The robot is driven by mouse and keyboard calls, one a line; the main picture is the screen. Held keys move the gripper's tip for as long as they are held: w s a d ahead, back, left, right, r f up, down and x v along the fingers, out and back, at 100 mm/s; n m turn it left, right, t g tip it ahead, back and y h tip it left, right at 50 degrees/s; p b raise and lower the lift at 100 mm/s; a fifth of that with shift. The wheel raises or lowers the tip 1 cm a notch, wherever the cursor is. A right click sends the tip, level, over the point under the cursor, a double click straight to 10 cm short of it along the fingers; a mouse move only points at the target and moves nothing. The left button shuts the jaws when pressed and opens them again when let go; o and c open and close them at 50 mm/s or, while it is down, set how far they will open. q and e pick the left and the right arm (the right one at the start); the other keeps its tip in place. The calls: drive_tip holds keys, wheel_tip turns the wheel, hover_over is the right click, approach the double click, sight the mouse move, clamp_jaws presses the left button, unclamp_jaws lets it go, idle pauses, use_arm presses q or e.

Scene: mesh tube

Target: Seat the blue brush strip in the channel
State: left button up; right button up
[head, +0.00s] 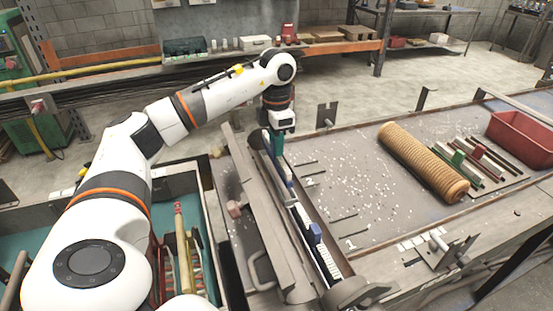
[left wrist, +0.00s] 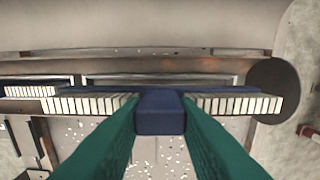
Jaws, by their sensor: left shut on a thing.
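My left gripper (head: 278,143) has green fingers, shut on the raised block of the blue brush strip (left wrist: 160,113). The strip runs left and right of the fingers, with white bristle tufts along its edge. The grey channel (left wrist: 120,80) lies behind it in the left wrist view, roughly parallel to it. In the head view the channel (head: 320,216) runs from the gripper down to the lower middle. I cannot tell whether the held strip is in the channel or above it. Another white-tufted strip with a blue block (head: 315,233) lies along the channel's near end. My right gripper is out of view.
A round grey disc (left wrist: 274,90) stands by the channel's end. A ribbed tan tube (head: 424,160) lies on the table among scattered white bits. A red bin (head: 520,140) and several rods lie beyond it. A tool drawer (head: 206,235) is left of the channel.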

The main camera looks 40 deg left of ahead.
sight(276, 159)
use_arm(q)
drive_tip(key=shift+f+p, duration=0.45)
drive_tip(key=shift+f, duration=2.2)
drive_tip(key=o, duration=1)
drive_tip(key=shift+o, duration=0.2)
drive_tip(key=shift+r, duration=0.2)
wheel_tip(276, 159, up, 11)
drive_tip(key=shift+f+b, duration=0.2)
drive_tip(key=shift+b, duration=0.75)
drive_tip(key=shift+r, duration=0.55)
